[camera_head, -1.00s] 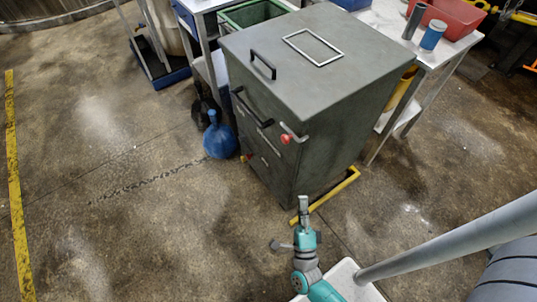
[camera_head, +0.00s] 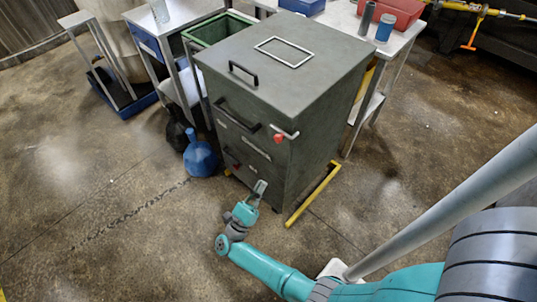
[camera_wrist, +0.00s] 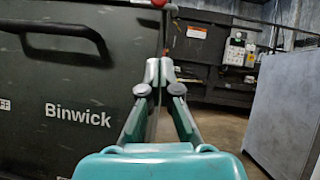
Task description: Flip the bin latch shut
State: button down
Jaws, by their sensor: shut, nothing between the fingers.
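The bin (camera_head: 315,75) is a dark grey-green box with a flat lid; its front also shows in the wrist view (camera_wrist: 70,145), with the word "Binwick". The latch (camera_head: 282,136) is a pale bar with a red knob at the front's upper right edge. In the wrist view the red knob (camera_wrist: 159,3) is cut off at the top, above my fingertips. My gripper (camera_head: 261,187) is shut and empty, low before the bin's front right corner and below the latch; its fingers (camera_wrist: 160,70) meet in the wrist view. I cannot tell whether it touches the bin.
Black handles (camera_head: 236,117) stick out from the front and lid. A yellow floor bar (camera_head: 313,195) runs along the bin's right side. A blue jug (camera_head: 200,158) stands left of the bin. A table (camera_head: 345,22) is behind.

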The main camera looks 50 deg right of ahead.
jog(key=shift+w+a+g, duration=0.1)
jog(key=shift+a+g, duration=0.05)
jog(key=shift+g, duration=0.15)
send_near(282, 137)
jog(key=d+f, duration=0.3)
jog(key=d, duration=0.1)
jog(key=r, duration=0.2)
jog(key=w+r, duration=0.1)
jog(key=r, duration=0.1)
jog(key=shift+d+r, duration=0.25)
jog(key=shift+r, duration=0.05)
